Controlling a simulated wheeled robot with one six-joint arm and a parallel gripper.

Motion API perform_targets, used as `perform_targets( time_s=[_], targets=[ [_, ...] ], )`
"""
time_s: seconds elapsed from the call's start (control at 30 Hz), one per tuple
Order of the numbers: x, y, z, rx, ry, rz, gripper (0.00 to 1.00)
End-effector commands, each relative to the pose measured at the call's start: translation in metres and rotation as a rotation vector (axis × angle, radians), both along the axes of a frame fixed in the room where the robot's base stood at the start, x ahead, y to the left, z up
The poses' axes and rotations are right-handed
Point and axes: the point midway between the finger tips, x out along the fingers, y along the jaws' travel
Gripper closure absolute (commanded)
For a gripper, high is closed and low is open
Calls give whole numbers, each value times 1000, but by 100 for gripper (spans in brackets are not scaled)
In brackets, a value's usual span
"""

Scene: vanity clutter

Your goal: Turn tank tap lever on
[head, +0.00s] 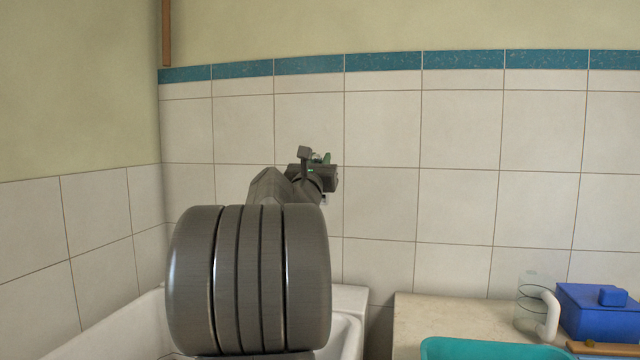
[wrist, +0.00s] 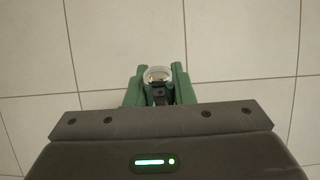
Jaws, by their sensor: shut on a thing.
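My gripper (head: 326,158) is at the end of my outstretched arm in the head view, up in front of the tiled wall. It is small there, and my arm hides much of it. In the wrist view its two green fingers (wrist: 158,84) are close together around a small round thing with a pale, clear-looking rim (wrist: 158,73). The gripper is shut on it. A dark part shows between the fingers just below it. I cannot tell whether this round thing belongs to the tank tap lever. No tank or lever can be made out clearly in either view.
A white basin or tub (head: 350,300) lies below my arm at lower left, partly hidden. A pale counter (head: 405,318) at lower right bears a teal tray (head: 470,348), a clear vessel with a white handle (head: 549,315) and a blue lidded box (head: 600,318). The wall right of my gripper is bare.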

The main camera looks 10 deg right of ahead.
Motion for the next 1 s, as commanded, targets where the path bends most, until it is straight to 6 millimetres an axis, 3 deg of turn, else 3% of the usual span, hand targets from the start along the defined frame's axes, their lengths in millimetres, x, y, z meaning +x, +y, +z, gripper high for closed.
perform_targets(
  time_s=[0.03,0.1,1.0],
  targets=[
    [-2,1,-10,-7,-16,0,100],
    [-4,1,-10,-14,-36,0,100],
    [-17,7,-8,-78,-186,0,100]
  ],
)
